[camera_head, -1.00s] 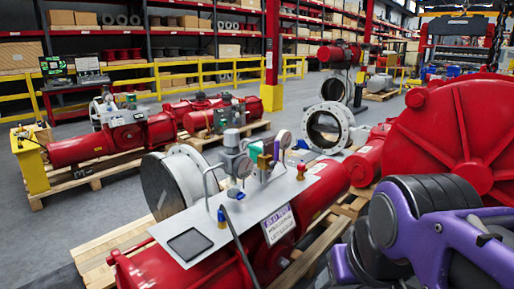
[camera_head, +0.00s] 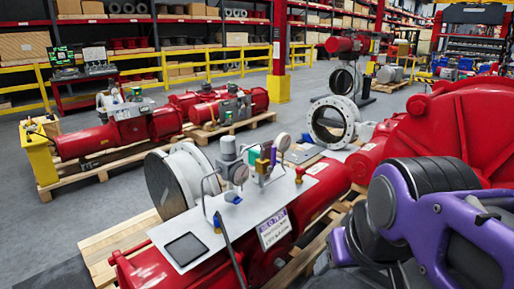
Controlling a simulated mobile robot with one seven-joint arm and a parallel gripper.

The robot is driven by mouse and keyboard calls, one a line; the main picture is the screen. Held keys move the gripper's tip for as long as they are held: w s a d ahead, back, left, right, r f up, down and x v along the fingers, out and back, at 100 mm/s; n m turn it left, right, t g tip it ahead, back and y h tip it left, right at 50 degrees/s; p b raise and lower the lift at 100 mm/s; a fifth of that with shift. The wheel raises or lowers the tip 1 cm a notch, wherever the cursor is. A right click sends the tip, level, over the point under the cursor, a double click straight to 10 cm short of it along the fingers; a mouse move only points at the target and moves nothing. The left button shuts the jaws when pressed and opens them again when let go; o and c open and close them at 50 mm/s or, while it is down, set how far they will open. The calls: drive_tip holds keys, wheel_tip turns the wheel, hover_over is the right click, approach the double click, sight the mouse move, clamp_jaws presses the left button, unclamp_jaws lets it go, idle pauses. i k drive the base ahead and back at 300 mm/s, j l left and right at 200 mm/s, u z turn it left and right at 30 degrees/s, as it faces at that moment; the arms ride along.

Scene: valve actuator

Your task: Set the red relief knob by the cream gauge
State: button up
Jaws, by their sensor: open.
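A grey panel plate (camera_head: 178,229) lies on top of the nearest red actuator, with fittings on it. A small red-topped knob (camera_head: 299,174) on a brass base stands at the plate's right end. Two round pale-faced gauges stand on the plate, a nearer gauge (camera_head: 239,174) and a farther gauge (camera_head: 283,142). I cannot tell which one is cream. My purple and black arm fills the lower right, right of the plate. My gripper is not in view, and nothing is seen touching the knobs.
A grey valve block (camera_head: 228,150) and a thin bent pipe rise among the fittings. A white flanged valve (camera_head: 185,180) sits behind the plate. A large red domed housing (camera_head: 450,125) stands at right. Open grey floor (camera_head: 95,208) lies at left.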

sight(300, 169)
drive_tip(key=i+l+u, duration=0.15)
drive_tip(key=l, duration=0.3)
drive_tip(key=i+l+u, duration=0.15)
drive_tip(key=l, duration=0.35)
drive_tip(key=l+u, duration=0.1)
drive_tip(key=l, duration=0.35)
